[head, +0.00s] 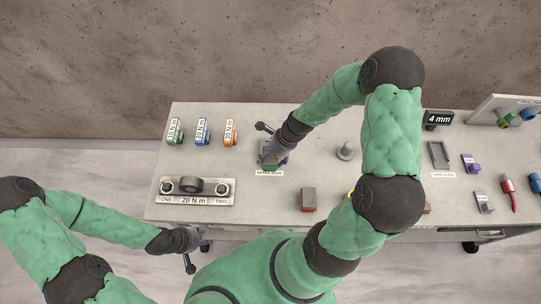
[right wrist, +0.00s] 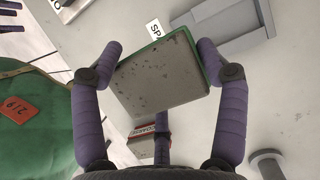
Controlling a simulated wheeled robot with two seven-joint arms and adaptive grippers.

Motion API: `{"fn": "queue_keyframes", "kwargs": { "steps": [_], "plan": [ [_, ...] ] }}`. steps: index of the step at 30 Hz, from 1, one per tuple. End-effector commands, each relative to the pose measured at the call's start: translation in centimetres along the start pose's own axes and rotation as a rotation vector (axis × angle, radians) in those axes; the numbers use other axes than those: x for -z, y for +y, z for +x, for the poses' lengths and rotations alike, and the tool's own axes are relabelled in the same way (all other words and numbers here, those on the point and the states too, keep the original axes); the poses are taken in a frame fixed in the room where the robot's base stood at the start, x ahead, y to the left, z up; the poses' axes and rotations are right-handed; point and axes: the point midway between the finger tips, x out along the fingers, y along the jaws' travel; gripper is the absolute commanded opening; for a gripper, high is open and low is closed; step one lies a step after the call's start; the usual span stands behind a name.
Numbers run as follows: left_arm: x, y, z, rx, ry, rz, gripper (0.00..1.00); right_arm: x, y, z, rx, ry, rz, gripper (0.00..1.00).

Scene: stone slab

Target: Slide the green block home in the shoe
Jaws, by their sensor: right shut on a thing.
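The green block (right wrist: 160,78) is between the two purple fingers of my right gripper (right wrist: 163,60) in the right wrist view. In the head view, a green part of the block (head: 270,167) shows under my right gripper (head: 271,160), above the white label. The grey shoe (right wrist: 232,32) lies just beyond the block in the right wrist view, partly hidden by it. I cannot tell whether they touch. My left gripper (head: 191,248) hangs off the slab's front edge; its jaws are unclear.
A red and grey block (head: 308,200) stands on the slab (head: 240,215) right of my right gripper. A grey post (head: 346,150) stands farther right. A metal fixture (head: 195,191) lies at front left, with several coloured tags behind it. My right arm hides part of the slab.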

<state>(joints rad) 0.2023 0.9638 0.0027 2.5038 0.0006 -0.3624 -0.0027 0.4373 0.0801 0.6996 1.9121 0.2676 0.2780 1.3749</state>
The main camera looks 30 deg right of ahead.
Motion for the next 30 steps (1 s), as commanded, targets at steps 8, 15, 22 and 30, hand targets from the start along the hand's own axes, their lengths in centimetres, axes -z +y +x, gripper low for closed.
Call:
{"fn": "queue_keyframes", "kwargs": {
  "steps": [8, 15, 22, 30],
  "plan": [
    [0.0, 0.2, -0.7, 0.0, 0.001, 0.0, 0.4, -0.1, 0.0, -0.1, 0.0, 0.003, 0.002, 0.29],
    [0.1, -0.2, 0.6, 0.0, 0.001, 0.0, 0.4, 0.7, 0.0, 1.7, 0.001, 0.003, 0.002, 0.29],
    [0.1, -0.7, 1.9, 0.0, 0.001, 0.0, 0.4, 1.4, 0.0, 3.5, 0.002, 0.003, 0.003, 0.29],
    [0.2, -1.2, 3.2, 0.0, 0.001, 0.0, 0.4, 2.2, 0.0, 5.4, 0.001, 0.003, 0.001, 0.29]
  ]
}}
